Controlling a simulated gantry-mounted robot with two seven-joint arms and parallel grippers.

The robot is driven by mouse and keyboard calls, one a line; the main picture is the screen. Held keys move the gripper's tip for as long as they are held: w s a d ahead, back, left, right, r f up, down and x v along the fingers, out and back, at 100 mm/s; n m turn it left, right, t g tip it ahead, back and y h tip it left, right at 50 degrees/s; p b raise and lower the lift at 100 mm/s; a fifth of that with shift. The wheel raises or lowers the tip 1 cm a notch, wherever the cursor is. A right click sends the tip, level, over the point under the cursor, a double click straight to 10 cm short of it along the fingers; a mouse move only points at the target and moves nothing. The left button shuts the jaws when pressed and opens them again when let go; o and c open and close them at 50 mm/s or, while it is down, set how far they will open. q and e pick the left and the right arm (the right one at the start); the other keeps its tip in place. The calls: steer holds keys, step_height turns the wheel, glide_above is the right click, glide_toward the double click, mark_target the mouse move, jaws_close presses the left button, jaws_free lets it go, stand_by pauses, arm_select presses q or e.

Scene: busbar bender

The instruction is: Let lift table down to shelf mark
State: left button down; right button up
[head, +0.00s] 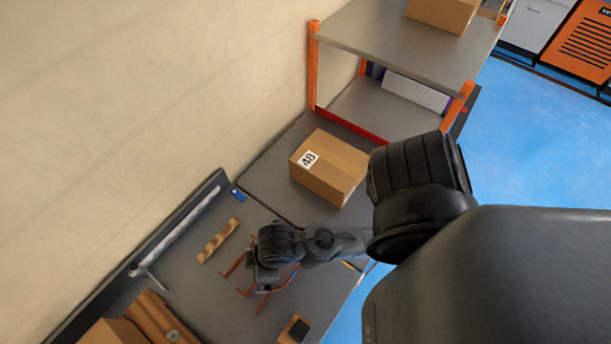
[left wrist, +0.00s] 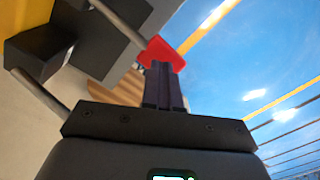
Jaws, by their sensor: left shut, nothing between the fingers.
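A grey platform (head: 262,184), which looks like the lift table, stands between the bench and the orange-posted shelf (head: 398,42). A cardboard box (head: 328,168) labelled 48 rests on it. A red strip (head: 352,126) runs along the shelf edge behind the box; I cannot tell if it is the shelf mark. In the left wrist view my left gripper (left wrist: 164,68) is shut, its fingertips at a red block or knob (left wrist: 158,52); contact is unclear. In the head view an arm from the right ends in a dark gripper (head: 262,284) over the bench; its fingers are unclear.
The bench (head: 195,292) carries copper-coloured bars (head: 272,291), a wooden strip (head: 218,240), a small dark block (head: 296,329) and a long metal rail (head: 180,232). Grey rods (left wrist: 40,92) flank the left fingers. Blue floor (head: 525,135) is open at the right.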

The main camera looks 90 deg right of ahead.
arm_select(q)
steer(key=shift+f+b, duration=1.75)
steer(key=shift+f, duration=0.95)
steer(key=shift+r+p, duration=0.95)
steer(key=shift+p, duration=0.1)
stand_by(3.2)
step_height(320, 180, up, 8)
steer(key=p, duration=0.8)
steer(key=shift+f, duration=0.15)
